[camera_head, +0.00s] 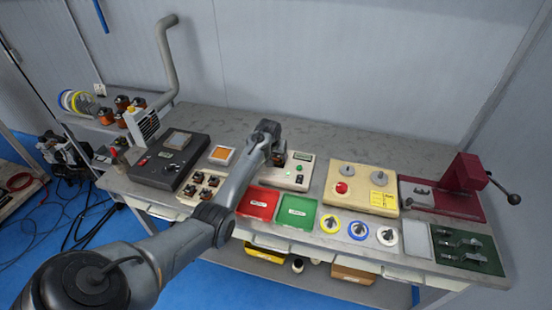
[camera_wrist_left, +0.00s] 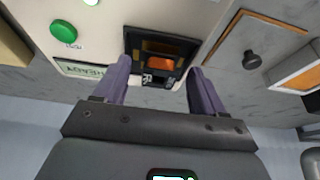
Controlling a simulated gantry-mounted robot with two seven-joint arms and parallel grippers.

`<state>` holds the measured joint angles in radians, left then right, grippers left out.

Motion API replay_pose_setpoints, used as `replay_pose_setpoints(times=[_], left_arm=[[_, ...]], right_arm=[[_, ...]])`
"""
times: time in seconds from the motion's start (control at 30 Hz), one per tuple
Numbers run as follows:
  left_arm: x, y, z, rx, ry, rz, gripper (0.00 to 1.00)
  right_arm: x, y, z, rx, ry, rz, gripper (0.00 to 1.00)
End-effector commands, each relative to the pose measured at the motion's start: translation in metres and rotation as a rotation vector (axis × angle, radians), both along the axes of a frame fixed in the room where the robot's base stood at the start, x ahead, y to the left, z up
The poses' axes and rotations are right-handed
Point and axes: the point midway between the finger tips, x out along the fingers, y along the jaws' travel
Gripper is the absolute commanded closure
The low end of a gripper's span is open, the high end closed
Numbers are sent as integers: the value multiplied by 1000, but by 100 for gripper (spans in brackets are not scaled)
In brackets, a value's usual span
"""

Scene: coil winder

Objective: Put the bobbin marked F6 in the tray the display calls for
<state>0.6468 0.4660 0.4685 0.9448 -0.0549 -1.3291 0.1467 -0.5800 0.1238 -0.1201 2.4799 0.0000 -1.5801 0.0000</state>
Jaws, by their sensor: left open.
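A dark bobbin with an orange winding (camera_wrist_left: 160,63) sits in the black socket of the beige tester (camera_head: 298,181); no F6 mark is readable on it. My left gripper (camera_wrist_left: 157,85) is open, its two purple fingers on either side of the socket's near edge, with nothing held. In the head view the left gripper (camera_head: 277,157) is over the left part of the tester. The tester's display (camera_wrist_left: 84,69) shows upside down in the wrist view, its text not surely legible. A red tray (camera_head: 258,203) and a green tray (camera_head: 297,211) lie in front, with labels too small to read.
A rack of several bobbins (camera_head: 200,187) stands left of my forearm, by a dark control box (camera_head: 168,160). A beige panel with a red button (camera_head: 361,190), wire spools (camera_head: 358,230) and a maroon press (camera_head: 455,190) stand right. The table's back strip is clear.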

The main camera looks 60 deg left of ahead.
Motion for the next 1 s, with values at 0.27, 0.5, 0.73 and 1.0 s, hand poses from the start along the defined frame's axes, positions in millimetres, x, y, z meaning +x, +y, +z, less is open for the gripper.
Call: replay_pose_setpoints(times=[0.27,0.5,0.73,1.0], left_arm=[[0,0,1,0,0,0,57],[0,0,1,0,0,0,94],[0,0,1,1,-1,0,95],[0,0,16,1,-1,0,95]], right_arm=[[0,1,0,2,0,-1,57],[0,1,0,5,0,-4,57],[0,2,1,7,0,-4,57],[0,1,4,7,0,-4,57]])
